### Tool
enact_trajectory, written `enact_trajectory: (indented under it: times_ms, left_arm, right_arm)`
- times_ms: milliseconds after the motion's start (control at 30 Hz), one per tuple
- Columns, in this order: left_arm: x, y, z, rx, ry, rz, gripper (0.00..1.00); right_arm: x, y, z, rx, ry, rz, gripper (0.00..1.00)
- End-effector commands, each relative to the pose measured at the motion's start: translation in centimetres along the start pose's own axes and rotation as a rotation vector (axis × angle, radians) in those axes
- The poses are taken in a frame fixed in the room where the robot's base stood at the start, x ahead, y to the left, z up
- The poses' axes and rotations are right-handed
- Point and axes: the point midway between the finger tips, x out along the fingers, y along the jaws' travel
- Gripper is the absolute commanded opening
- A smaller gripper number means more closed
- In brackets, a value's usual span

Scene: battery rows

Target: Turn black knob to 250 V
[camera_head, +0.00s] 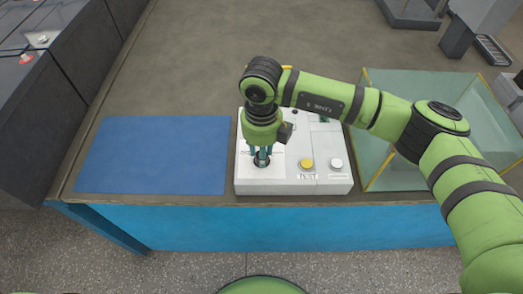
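The white tester box (310,182) stands on the table near its front edge. A dark round spot, which may be the black knob (262,164), shows on the box's left front part. My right gripper (262,158) points straight down over that spot, its fingertips close together at it. The fingers hide most of the knob, so its pointer and the scale marks cannot be read. I cannot tell whether the fingers are closed on the knob. My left gripper is not in view.
A yellow button (307,164) and a pale button (337,163) sit on the box right of the gripper. A blue mat (155,155) lies bare at the left. A glass-walled tank (385,150) stands at the right, partly under my arm. The table behind is clear.

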Motion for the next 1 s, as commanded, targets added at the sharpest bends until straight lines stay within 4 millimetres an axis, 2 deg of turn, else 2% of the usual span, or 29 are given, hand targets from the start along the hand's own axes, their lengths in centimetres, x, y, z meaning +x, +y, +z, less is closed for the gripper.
enact_trajectory:
  times_ms: [333, 367, 400, 767, 867, 1000]
  left_arm:
    - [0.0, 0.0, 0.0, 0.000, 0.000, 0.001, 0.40]
    - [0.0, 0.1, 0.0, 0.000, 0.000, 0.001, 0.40]
    - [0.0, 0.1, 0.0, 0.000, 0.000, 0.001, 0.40]
    - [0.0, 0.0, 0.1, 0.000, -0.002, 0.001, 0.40]
    - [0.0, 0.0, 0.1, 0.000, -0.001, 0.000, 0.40]
    - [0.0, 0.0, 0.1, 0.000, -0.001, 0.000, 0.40]
  right_arm:
    - [0.0, -0.1, -0.1, 0.002, 0.003, -0.001, 0.00]
    - [0.0, -0.1, -0.1, 0.002, 0.003, -0.001, 0.45]
    - [0.0, -0.1, -0.1, 0.001, 0.003, -0.001, 0.56]
    - [-0.2, 0.0, 0.0, 0.001, 0.000, 0.000, 0.56]
    - [-1.1, 0.0, 0.1, 0.001, -0.002, 0.000, 0.56]
    - [-3.6, 0.0, 0.1, -0.001, -0.005, -0.001, 0.56]
